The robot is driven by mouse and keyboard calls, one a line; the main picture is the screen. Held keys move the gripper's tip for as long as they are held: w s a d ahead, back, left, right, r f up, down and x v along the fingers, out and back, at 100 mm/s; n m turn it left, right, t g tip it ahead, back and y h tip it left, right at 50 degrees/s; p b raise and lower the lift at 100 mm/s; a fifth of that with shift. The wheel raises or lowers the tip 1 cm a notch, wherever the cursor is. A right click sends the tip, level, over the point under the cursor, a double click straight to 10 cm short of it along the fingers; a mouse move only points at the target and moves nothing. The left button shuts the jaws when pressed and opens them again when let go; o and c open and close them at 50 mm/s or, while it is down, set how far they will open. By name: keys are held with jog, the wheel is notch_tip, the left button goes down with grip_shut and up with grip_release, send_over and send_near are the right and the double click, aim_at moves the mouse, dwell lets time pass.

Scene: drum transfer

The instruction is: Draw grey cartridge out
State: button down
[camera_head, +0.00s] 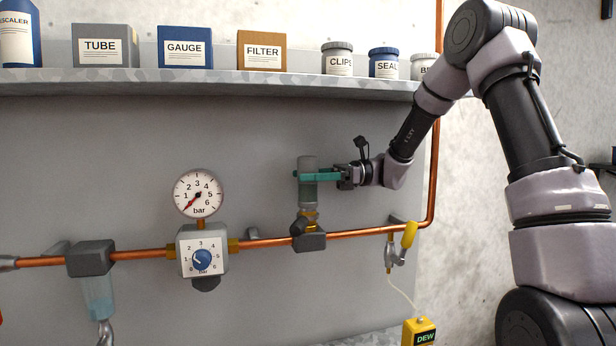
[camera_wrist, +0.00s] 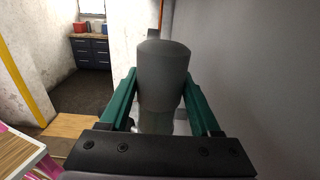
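The grey cartridge (camera_head: 308,163) stands upright above a brass fitting (camera_head: 309,215) and a dark block on the copper pipe. Its lower part, below the fingers, looks paler and bluish; I cannot tell whether this is the cartridge itself or a clear sleeve around it. My gripper (camera_head: 318,176) reaches in level from the right, with its teal fingers around the cartridge. In the wrist view the cartridge (camera_wrist: 163,75) stands between the two fingers, which lie close against its sides. The gripper looks shut on it. The cartridge's lower end is hidden by my gripper in the wrist view.
A shelf (camera_head: 250,82) with boxes and jars runs above. A pressure gauge (camera_head: 198,193) and regulator (camera_head: 202,253) sit left on the pipe. A yellow-handled valve (camera_head: 409,235) and a vertical pipe (camera_head: 432,170) are right. Free space lies between cartridge and shelf.

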aim_at(308, 157)
jog(key=shift+r, duration=0.15)
jog(key=shift+r, duration=1.95)
jog(key=shift+r, duration=0.1)
